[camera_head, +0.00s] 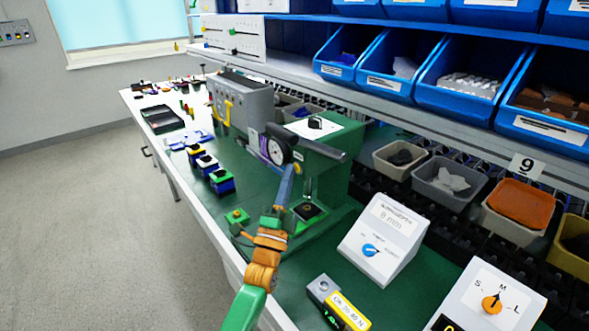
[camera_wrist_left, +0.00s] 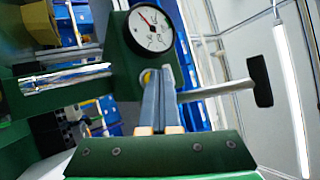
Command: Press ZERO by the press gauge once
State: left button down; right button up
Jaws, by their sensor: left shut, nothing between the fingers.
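The green press (camera_head: 322,165) stands on the bench with a round white dial gauge (camera_head: 274,151) on its front. In the left wrist view the gauge (camera_wrist_left: 151,29) shows a red needle pointing to the upper left. A small yellow button (camera_head: 296,168) sits just below the gauge. It also shows in the left wrist view (camera_wrist_left: 146,77), partly covered by my fingers. My left gripper (camera_head: 289,170) is shut and empty, its fingertips at the button. I cannot tell whether they touch it. No label on the button is readable. My right gripper is not in view.
A white box with a blue knob (camera_head: 384,236) and one with an orange knob (camera_head: 492,304) stand at the right. Small coloured blocks (camera_head: 208,165) lie left of the press. Blue bins (camera_head: 462,75) hang above.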

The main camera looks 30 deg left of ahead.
pick_arm(q)
jog(key=shift+s+a+p, duration=0.25)
jog(key=shift+s+p, duration=0.25)
jog(key=shift+s, duration=0.2)
jog(key=s, duration=0.1)
jog(key=s+a+p, duration=0.1)
jog(key=s, duration=0.1)
jog(key=s+a+p, duration=0.1)
jog(key=shift+s, duration=0.3)
dwell(0.5)
